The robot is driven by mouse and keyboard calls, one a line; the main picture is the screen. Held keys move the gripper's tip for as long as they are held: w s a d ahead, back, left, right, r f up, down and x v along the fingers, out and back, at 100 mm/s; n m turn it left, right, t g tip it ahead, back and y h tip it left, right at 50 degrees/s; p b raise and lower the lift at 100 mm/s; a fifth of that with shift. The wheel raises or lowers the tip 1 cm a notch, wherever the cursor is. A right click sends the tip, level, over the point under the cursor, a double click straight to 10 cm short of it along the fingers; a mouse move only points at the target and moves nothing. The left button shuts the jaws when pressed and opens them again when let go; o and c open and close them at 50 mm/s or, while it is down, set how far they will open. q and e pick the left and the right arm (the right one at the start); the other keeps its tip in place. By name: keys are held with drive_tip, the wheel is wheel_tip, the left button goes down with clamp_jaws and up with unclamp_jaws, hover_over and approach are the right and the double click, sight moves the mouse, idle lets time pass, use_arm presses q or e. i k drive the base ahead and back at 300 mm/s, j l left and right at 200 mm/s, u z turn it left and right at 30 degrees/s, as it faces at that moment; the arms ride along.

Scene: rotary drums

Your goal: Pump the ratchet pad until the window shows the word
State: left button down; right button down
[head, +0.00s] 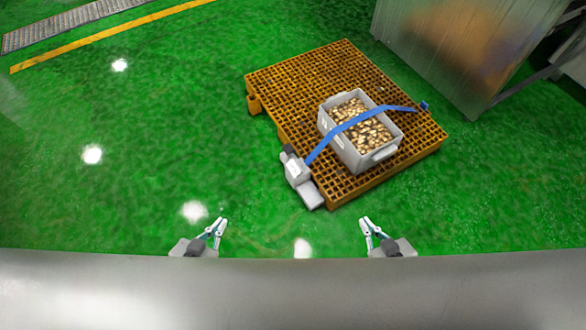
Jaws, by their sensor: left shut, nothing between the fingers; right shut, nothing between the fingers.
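A grey ratchet unit (295,170) sits at the front left edge of the orange pallet (290,80). It has a dark part at its upper end and a pale patch on its face. A flat grey pad (311,196) sticks out at its lower end. No word is readable on it at this size. A blue strap (343,126) runs from the unit across a grey crate (381,153). My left gripper (221,222) is shut and empty, below and left of the unit. My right gripper (364,221) is shut and empty, below and right of it. Neither touches anything.
The crate is full of small brown and cream pieces. A large metal cabinet (420,60) stands at the upper right. Green floor (180,110) is clear left of the pallet and between it and my grippers. A yellow line and a floor grate lie at the upper left.

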sight(288, 148)
drive_tip(key=i+l+u, duration=0.25)
drive_tip(key=i+l, duration=0.15)
drive_tip(key=l, duration=0.3)
drive_tip(key=i+l+u, duration=0.1)
drive_tip(key=l, duration=0.25)
drive_tip(key=i+l+u, duration=0.15)
drive_tip(key=i+l, duration=0.15)
drive_tip(key=i+l+u, duration=0.1)
drive_tip(key=l, duration=0.35)
